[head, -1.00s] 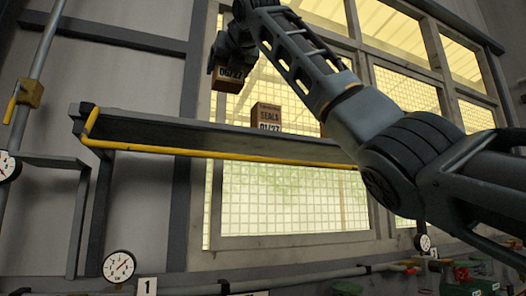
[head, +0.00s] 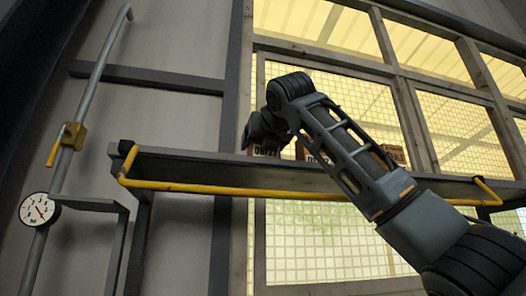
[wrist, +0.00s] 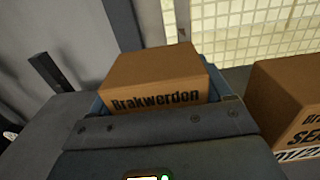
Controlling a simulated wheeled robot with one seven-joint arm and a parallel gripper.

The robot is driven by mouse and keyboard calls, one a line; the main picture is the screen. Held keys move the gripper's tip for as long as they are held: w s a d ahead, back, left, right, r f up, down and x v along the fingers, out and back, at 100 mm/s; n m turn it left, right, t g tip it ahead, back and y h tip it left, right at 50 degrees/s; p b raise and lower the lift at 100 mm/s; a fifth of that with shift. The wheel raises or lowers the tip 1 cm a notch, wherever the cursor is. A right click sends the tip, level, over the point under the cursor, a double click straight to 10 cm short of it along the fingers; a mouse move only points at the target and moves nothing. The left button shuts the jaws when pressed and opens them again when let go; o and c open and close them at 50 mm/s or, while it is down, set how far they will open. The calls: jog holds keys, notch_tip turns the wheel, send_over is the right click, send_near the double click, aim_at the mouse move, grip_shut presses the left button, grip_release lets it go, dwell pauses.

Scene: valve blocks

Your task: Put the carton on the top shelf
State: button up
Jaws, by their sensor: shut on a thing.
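A brown carton marked "Brakwerdon" (wrist: 155,78) sits between the jaws of my gripper (head: 264,132). In the head view only a small strip of this carton (head: 265,152) shows, below the gripper and at the upper edge of the shelf (head: 190,166). The shelf edge hides its bottom, so I cannot tell if it touches the shelf. In the wrist view the grey shelf surface (wrist: 32,112) lies around and below the carton.
A second carton marked "SEALS" (wrist: 288,100) stands on the shelf to the right, apart from the held one. Another carton (head: 396,154) shows farther right, partly behind my arm. A yellow rail (head: 200,188) runs along the shelf front. Left of the gripper the shelf looks clear.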

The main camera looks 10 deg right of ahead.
jog(key=shift+f, duration=0.85)
jog(key=shift+f, duration=0.1)
jog(key=o, duration=1.2)
jog(key=shift+c, duration=0.2)
jog(key=shift+s, duration=0.15)
jog(key=s+b, duration=0.4)
jog(key=s, duration=0.7)
jog(key=shift+s, duration=0.4)
